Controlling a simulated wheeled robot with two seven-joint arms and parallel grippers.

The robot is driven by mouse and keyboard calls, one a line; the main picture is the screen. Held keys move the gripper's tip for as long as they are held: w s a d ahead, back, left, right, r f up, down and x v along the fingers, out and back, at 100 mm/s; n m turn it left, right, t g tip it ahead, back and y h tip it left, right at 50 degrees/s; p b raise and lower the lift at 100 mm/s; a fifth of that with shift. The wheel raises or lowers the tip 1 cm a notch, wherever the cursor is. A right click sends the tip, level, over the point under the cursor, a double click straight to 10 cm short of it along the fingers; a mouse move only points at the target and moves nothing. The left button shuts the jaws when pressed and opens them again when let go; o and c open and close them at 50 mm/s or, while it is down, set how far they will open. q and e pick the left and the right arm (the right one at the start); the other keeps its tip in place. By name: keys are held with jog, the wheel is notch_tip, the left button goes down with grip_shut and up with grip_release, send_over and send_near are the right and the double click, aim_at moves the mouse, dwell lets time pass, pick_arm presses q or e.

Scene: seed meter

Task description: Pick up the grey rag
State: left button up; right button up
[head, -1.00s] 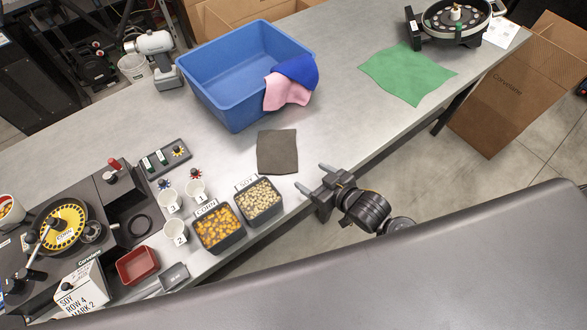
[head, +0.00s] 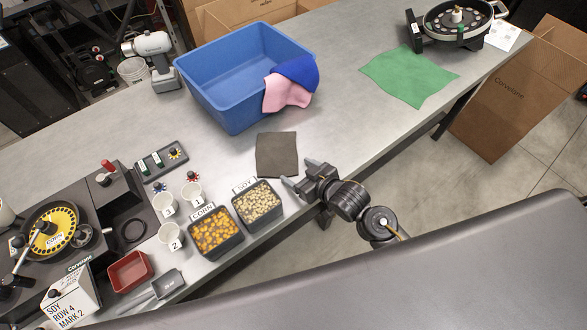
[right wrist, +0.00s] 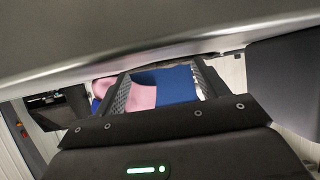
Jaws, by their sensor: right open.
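The grey rag (head: 277,154) lies flat on the table near its front edge, in front of the blue bin. My right gripper (head: 298,172) is open and empty at the front edge of the table, with its fingertips just to the right of the rag's near corner. Whether a fingertip touches the rag I cannot tell. In the right wrist view, a pink rag (right wrist: 142,95) and a blue rag (right wrist: 176,84) show between the open fingers (right wrist: 165,85); I cannot make out the grey rag there. My left gripper is not in view.
The blue bin (head: 215,92) has the pink rag (head: 287,93) and blue rag (head: 300,70) over its rim. Tubs of soy (head: 257,203) and corn (head: 215,232) stand left of my gripper. A green cloth (head: 408,76) lies to the right, with clear table between.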

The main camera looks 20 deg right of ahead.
jog(key=shift+w, duration=0.1)
jog(key=shift+w+a+f, duration=0.1)
jog(key=shift+f, duration=0.05)
grip_shut()
dwell(0.8)
notch_tip(320, 180, up, 21)
jog(key=p, duration=0.8)
jog(key=shift+p, duration=0.4)
